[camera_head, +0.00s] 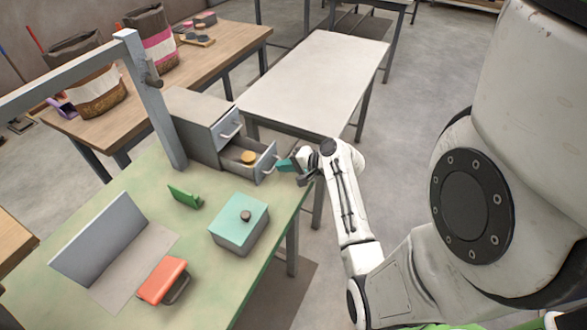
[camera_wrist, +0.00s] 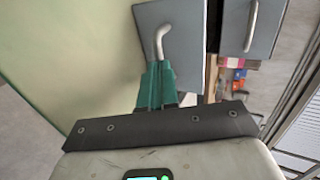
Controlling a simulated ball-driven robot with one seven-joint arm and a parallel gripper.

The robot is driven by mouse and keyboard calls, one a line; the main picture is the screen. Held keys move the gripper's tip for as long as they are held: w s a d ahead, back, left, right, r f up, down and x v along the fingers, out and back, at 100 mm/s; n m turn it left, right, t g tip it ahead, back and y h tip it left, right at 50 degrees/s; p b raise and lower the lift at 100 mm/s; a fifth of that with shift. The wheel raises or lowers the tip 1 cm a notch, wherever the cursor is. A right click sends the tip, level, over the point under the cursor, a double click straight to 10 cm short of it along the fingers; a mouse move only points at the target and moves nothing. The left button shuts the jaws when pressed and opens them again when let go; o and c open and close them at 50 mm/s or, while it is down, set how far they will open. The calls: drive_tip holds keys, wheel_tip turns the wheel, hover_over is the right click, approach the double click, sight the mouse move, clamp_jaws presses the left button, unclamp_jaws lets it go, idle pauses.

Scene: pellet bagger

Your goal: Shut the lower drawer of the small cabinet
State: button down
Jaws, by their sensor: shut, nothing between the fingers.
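The small grey cabinet (camera_head: 190,135) stands on the green table's far edge. Its lower drawer (camera_head: 265,164) is pulled out, with a round yellowish-brown object (camera_head: 248,157) inside. Its upper drawer (camera_head: 226,128) looks closed. My gripper (camera_head: 285,165) is shut and empty, just outside the lower drawer's front near its handle. In the wrist view, its teal fingers (camera_wrist: 157,75) lie together over the drawer front (camera_wrist: 182,30), at one end of the curved handle (camera_wrist: 160,40). I cannot tell whether they touch it. The upper drawer's front (camera_wrist: 266,35) shows to the right, farther back.
On the green table (camera_head: 75,213) are a teal box with a dark knob (camera_head: 240,226), a small green item (camera_head: 184,196), a red-orange item (camera_head: 163,279) and a grey angled plate (camera_head: 98,240). A grey frame post (camera_head: 150,100) stands beside the cabinet. A pale table (camera_head: 315,80) lies behind.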

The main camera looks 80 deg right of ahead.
sight(248, 156)
drive_tip(key=w+d, duration=0.1)
drive_tip(key=w, duration=0.3)
drive_tip(key=w+d+b, duration=0.1)
drive_tip(key=w, duration=0.3)
drive_tip(key=w+d, duration=0.1)
drive_tip(key=w, duration=0.3)
drive_tip(key=shift+f+b, duration=0.1)
drive_tip(key=shift+b, duration=0.2)
drive_tip(key=shift+w, duration=0.45)
drive_tip(key=shift+r, duration=0.2)
